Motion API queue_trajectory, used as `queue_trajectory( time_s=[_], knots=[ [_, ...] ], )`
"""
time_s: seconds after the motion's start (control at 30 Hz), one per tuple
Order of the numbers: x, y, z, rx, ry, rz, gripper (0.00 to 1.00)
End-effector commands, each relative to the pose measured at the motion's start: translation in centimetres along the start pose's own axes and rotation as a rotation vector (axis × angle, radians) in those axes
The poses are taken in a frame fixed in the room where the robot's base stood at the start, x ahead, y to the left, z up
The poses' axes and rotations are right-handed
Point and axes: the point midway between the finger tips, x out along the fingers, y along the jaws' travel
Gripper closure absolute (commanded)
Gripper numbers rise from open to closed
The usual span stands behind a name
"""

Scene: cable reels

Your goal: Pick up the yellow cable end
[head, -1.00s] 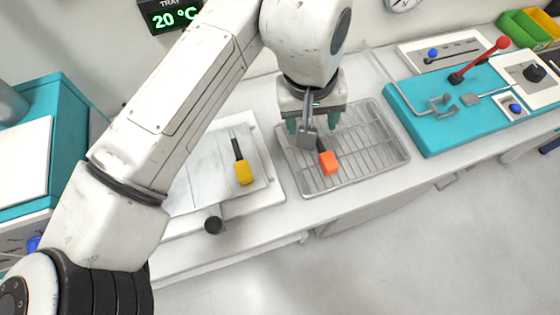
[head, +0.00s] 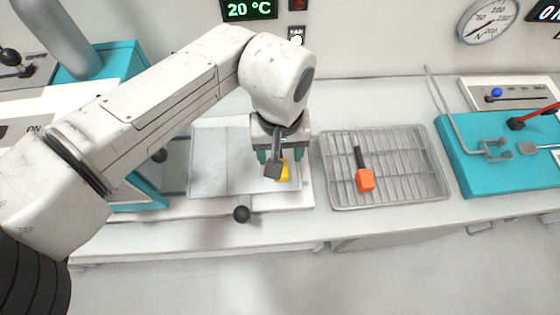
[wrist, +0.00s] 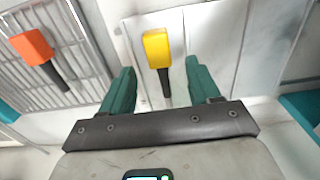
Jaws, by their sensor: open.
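The yellow cable end (wrist: 157,48) is a yellow block with a dark stem, lying on the pale board in the wrist view. In the head view the yellow cable end (head: 284,172) is partly hidden behind my gripper (head: 268,157). In the wrist view my gripper (wrist: 160,92) is open, with one green finger on each side of the dark stem's line. The fingers look empty, and the yellow block shows beyond their tips. I cannot tell the height gap exactly.
An orange cable end (head: 366,180) lies on a wire rack (head: 425,185) to the right. The pale board (head: 215,165) has a dark round knob (head: 241,214) at its front. A teal fixture (head: 475,170) with metal hooks stands further right.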

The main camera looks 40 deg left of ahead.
Motion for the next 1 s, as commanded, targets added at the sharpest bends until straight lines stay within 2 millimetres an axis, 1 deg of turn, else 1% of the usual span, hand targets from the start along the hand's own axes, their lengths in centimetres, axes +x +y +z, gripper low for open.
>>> queue_trajectory(
  time_s=[0.1,0.23,0.33,0.5,0.57,1.0],
  knots=[
    [1.7,0.0,0.2,0.000,-0.002,-0.001,0.38],
    [3.0,-0.1,0.2,-0.002,-0.001,-0.001,0.38],
    [3.4,-0.1,0.2,-0.002,0.000,-0.001,0.38],
    [3.4,-0.1,0.2,-0.002,0.000,0.000,0.38],
    [3.4,-0.1,0.2,-0.002,0.000,0.000,0.43],
    [3.4,0.0,0.2,-0.001,0.000,0.000,0.85]
  ],
)
